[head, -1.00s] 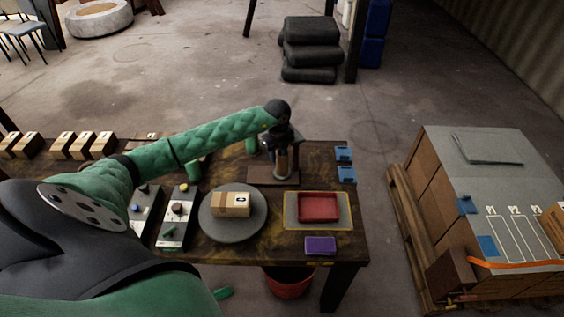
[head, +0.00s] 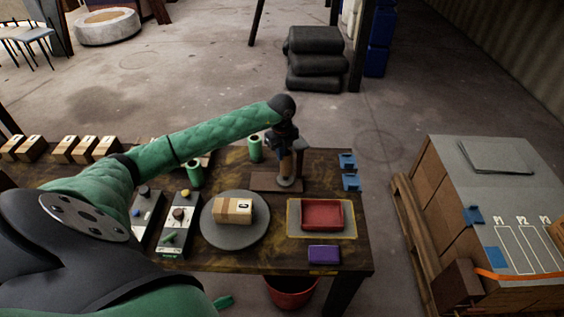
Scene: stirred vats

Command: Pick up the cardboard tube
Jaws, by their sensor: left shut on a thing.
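The cardboard tube (head: 286,164) is a small brown upright cylinder near the back of the table. It stands over a round grey foot at the right end of a brown board (head: 262,182). My left gripper (head: 285,150) points down from above and is shut on the tube's upper part. The fingers are dark and small, and the wrist hides the tube's top. I cannot tell whether the tube's lower end is clear of the foot. My right gripper is not in view.
A grey round plate (head: 235,238) bears a cardboard box (head: 233,211). A red tray (head: 322,214), purple block (head: 324,254), blue clips (head: 350,182), green cylinders (head: 255,148) and control boxes (head: 180,226) stand around. A crate stack (head: 440,180) is at right.

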